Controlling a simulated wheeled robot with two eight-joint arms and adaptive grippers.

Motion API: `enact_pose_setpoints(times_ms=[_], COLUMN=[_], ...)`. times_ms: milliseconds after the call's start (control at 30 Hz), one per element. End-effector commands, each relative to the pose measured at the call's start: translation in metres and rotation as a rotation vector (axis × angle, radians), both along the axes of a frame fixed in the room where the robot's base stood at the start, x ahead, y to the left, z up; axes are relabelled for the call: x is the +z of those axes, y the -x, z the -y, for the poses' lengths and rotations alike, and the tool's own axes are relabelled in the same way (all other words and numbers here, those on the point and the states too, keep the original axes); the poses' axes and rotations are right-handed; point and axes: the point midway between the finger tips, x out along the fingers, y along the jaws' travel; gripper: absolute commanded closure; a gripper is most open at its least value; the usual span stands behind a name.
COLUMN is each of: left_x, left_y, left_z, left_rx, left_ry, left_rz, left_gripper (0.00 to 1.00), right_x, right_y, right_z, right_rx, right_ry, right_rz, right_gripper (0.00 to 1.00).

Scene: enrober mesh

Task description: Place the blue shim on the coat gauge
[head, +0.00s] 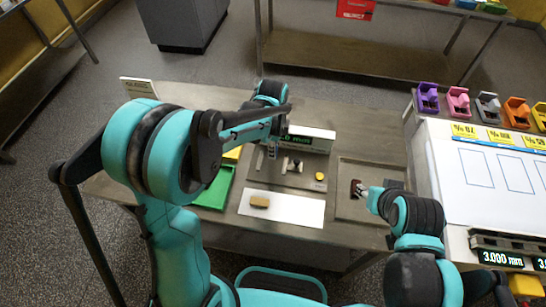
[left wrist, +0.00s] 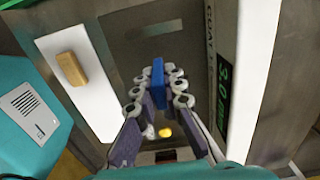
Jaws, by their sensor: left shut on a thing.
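My left gripper (left wrist: 158,80) is shut on the blue shim (left wrist: 158,69), a small bright blue block held between the fingertips in the left wrist view. In the head view the left gripper (head: 272,150) hangs over the coat gauge, and the shim is too small to make out. The coat gauge (head: 311,142) has a white housing with a green-lit display and a grey plate with a yellow button (head: 320,176). Its lettered side and display (left wrist: 224,95) also show in the left wrist view. My right gripper (head: 361,189) is low over a grey tray; its jaws are unclear.
A tan block (head: 260,201) lies on a white strip (head: 285,208) in front of the gauge. A green tray (head: 215,188) is left of it. The grey tray (head: 350,212) is to the right. A white-topped bench (head: 470,207) with coloured dispensers stands at far right.

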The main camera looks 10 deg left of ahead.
Motion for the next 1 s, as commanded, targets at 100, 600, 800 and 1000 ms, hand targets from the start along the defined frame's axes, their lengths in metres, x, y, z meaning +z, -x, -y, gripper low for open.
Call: enact_pose_setpoints(times_ms=[100, 600, 800, 1000], left_x=[-0.017, -0.041, -0.040, -0.039], left_y=[0.000, 0.000, 0.000, 0.000], left_z=[0.000, 0.001, 0.001, 0.001], left_rx=[0.000, 0.000, 0.000, 0.000], left_ry=[0.000, 0.000, 0.000, 0.000], left_rz=[0.000, 0.000, 0.000, 0.000], left_gripper=[1.00, 1.00, 0.70, 0.70], right_x=[-0.007, -0.015, -0.015, -0.014], right_y=[0.000, 0.000, 0.000, 0.000], right_z=[0.000, 0.000, 0.000, 0.000], right_rx=[0.000, 0.000, 0.000, 0.000], right_ry=[0.000, 0.000, 0.000, 0.000], right_rz=[0.000, 0.000, 0.000, 0.000], right_gripper=[0.59, 0.59, 0.59, 0.59])
